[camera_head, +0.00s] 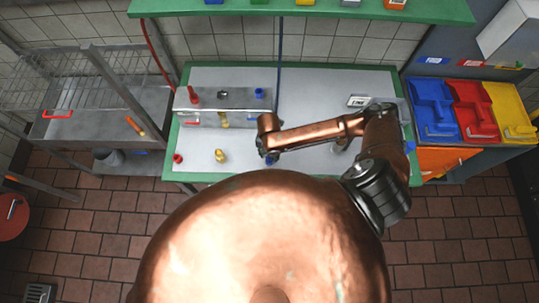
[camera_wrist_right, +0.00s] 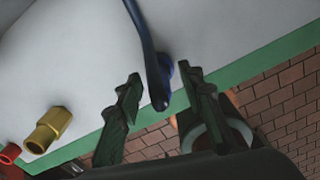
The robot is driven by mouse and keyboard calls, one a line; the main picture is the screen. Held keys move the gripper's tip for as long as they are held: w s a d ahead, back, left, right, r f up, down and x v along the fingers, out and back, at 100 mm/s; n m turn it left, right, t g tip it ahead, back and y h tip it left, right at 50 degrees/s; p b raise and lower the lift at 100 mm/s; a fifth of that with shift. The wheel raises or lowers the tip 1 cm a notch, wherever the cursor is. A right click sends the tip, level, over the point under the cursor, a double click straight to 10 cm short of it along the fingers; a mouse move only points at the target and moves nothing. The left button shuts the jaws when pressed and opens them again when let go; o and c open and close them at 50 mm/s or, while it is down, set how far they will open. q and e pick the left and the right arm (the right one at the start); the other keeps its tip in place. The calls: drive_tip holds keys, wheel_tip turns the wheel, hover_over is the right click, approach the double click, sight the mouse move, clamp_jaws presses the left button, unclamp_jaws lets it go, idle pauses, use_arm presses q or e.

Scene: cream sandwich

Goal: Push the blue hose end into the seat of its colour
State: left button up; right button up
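The blue hose (camera_head: 280,55) hangs from the green shelf over the white table and passes behind my right arm. In the right wrist view the dark blue hose (camera_wrist_right: 143,28) comes down between my right gripper's fingers (camera_wrist_right: 158,74), its end (camera_wrist_right: 158,98) between them, with a gap at each side. The gripper is open. A blue round piece (camera_wrist_right: 168,67) shows just behind the hose; I cannot tell whether they touch. In the head view my right gripper (camera_head: 268,155) is over the table's front edge, partly hiding a blue piece. My left gripper is not in view.
A grey block (camera_head: 236,102) with red, dark and blue pieces on top stands at the table's left. A red fitting (camera_head: 178,158) and a yellow fitting (camera_head: 220,156) stand near the front edge. Blue, red and yellow bins (camera_head: 433,108) stand at right.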

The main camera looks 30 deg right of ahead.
wheel_tip(320, 180, up, 11)
drive_tip(key=shift+r, duration=0.2)
idle(0.6)
